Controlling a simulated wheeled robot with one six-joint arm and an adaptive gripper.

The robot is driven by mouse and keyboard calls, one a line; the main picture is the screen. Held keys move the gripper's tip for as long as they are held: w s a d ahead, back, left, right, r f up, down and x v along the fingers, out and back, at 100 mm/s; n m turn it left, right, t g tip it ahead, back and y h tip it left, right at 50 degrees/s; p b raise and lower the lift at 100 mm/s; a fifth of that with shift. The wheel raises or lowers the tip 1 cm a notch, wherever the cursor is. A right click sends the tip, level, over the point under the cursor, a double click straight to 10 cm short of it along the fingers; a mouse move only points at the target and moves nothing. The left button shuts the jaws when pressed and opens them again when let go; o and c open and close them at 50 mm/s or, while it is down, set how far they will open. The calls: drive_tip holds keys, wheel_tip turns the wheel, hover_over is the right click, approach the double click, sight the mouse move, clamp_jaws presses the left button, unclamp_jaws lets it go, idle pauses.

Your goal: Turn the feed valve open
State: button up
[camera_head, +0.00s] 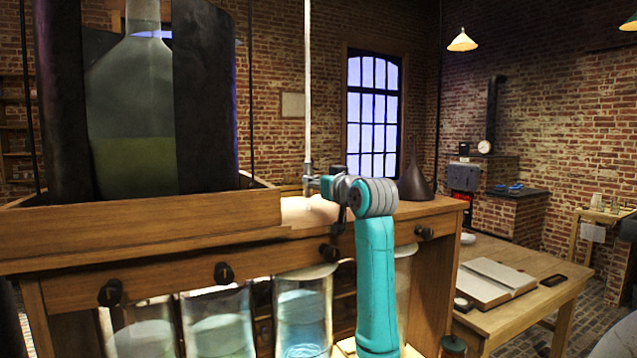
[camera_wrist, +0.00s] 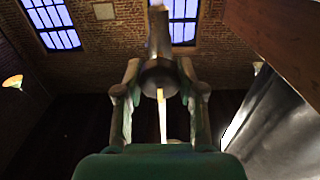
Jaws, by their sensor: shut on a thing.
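The feed valve (camera_head: 308,178) is a small dark metal fitting at the foot of a thin pale vertical pipe, above the wooden bench top. My gripper (camera_head: 324,186) reaches it from the right at the end of my teal arm. In the wrist view my gripper (camera_wrist: 160,82) has its two fingers on either side of the valve's rounded metal body (camera_wrist: 160,73), shut on it. The pipe runs away beyond it there. My gripper hides part of the valve in the head view, so I cannot tell how far its handle is turned.
A large glass bottle (camera_head: 132,110) with greenish liquid stands in a wooden tray (camera_head: 140,222) at left. Several glass jars, one with blue liquid (camera_head: 303,318), stand below the bench. An open book (camera_head: 495,283) lies on the lower table.

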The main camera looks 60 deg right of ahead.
drive_tip(key=shift+n, duration=0.4)
drive_tip(key=n, duration=0.3)
drive_tip(key=shift+n, duration=0.4)
drive_tip(key=n, duration=0.4)
drive_tip(key=shift+w+a+f, duration=0.1)
drive_tip(key=n, duration=0.9)
drive_tip(key=shift+f, duration=0.15)
drive_tip(key=shift+n, duration=0.3)
drive_tip(key=o, duration=1.1)
drive_tip(key=shift+a, duration=0.1)
